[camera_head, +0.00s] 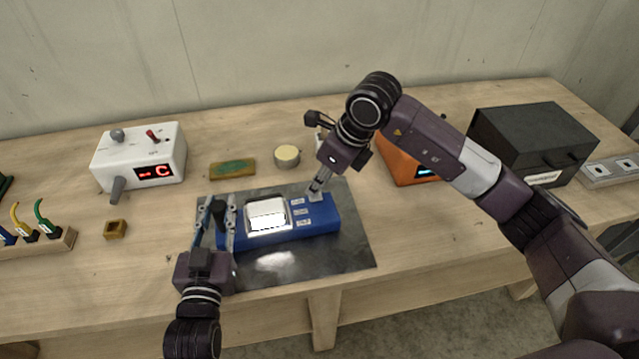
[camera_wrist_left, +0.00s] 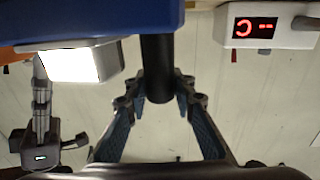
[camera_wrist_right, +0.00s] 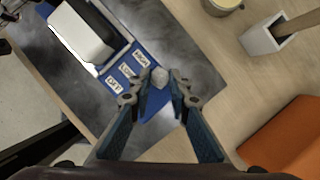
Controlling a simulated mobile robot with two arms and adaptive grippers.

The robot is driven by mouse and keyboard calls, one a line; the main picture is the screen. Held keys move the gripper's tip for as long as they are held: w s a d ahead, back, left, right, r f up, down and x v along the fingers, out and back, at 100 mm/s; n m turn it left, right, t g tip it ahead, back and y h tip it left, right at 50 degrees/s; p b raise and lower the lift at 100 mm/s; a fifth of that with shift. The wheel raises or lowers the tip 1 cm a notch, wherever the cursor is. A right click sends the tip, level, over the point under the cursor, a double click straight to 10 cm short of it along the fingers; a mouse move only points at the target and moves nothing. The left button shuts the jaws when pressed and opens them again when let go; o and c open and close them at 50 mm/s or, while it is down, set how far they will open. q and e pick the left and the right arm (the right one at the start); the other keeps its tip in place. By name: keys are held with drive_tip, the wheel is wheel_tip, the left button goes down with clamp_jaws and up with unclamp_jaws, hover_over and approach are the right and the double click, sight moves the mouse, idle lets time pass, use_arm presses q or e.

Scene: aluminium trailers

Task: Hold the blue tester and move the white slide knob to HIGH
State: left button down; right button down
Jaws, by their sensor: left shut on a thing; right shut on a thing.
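The blue tester (camera_head: 325,222) lies on a dark metal sheet, with a bright white display block and a black upright handle (camera_head: 218,212). My left gripper (camera_head: 228,208) is shut around this handle, which also shows between its fingers in the left wrist view (camera_wrist_left: 157,75). My right gripper (camera_head: 317,192) points down at the tester's right end. In the right wrist view its fingers (camera_wrist_right: 160,92) are shut on the pale slide knob (camera_wrist_right: 160,77). The labels OFF, LOW and HIGH (camera_wrist_right: 140,58) run beside it, and the knob appears level with HIGH. The slot is mostly hidden.
A white box with a red display (camera_head: 150,158) stands back left. A green-topped block (camera_head: 232,168) and a round cream disc (camera_head: 287,156) lie behind the tester. An orange device (camera_head: 400,165) and a black box (camera_head: 530,140) stand right. The metal sheet (camera_head: 350,250) is clear in front.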

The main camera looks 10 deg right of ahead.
drive_tip(key=c, duration=1.8)
unclamp_jaws()
drive_tip(key=shift+o, duration=0.2)
drive_tip(key=shift+r, duration=0.1)
drive_tip(key=v, duration=1.2)
drive_tip(key=shift+d, duration=0.1)
use_arm(q)
drive_tip(key=c, duration=1.5)
unclamp_jaws()
drive_tip(key=shift+c, duration=0.2)
